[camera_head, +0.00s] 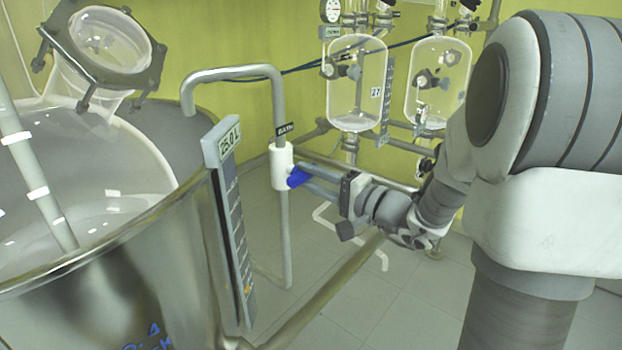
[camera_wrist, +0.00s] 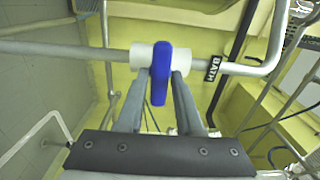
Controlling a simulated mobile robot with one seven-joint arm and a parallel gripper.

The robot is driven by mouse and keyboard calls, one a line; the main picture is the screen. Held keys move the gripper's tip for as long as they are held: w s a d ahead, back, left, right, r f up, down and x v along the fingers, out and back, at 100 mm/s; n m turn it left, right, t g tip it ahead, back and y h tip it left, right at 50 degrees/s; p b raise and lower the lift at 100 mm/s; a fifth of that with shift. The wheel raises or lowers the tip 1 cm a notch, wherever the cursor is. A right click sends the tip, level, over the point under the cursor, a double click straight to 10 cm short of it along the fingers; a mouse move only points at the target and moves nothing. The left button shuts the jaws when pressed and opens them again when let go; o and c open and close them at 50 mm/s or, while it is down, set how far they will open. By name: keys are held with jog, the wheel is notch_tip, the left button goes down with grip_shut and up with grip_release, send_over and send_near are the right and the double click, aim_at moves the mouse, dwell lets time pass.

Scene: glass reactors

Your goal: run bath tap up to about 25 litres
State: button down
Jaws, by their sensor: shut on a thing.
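The bath tap has a white body (camera_head: 281,166) on a grey pipe, with a black BATH label above it and a blue handle (camera_head: 298,177). My gripper (camera_head: 306,179) is shut on the blue handle. In the wrist view the handle (camera_wrist: 159,74) stands between my two finger tips, in front of the white body (camera_wrist: 150,52). The pipe (camera_head: 235,73) bends over the rim of the steel bath (camera_head: 165,215) on the left. A level scale (camera_head: 232,235) on the bath's side has a 25.0 L sign on top and an orange mark near its bottom. No water stream is visible.
A large glass vessel (camera_head: 110,160) sits in the bath, with a clamped glass port above it. Two glass flasks, one (camera_head: 356,85) marked 27, hang on a pipe frame behind my arm. A low rail crosses the tiled floor (camera_head: 350,290).

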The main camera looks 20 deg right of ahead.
dwell(0.4)
jog(key=c, duration=0.7)
grip_release()
jog(key=p+v, duration=0.1)
jog(key=v, duration=1.6)
jog(key=shift+s+d, duration=0.1)
jog(key=shift+s, duration=0.1)
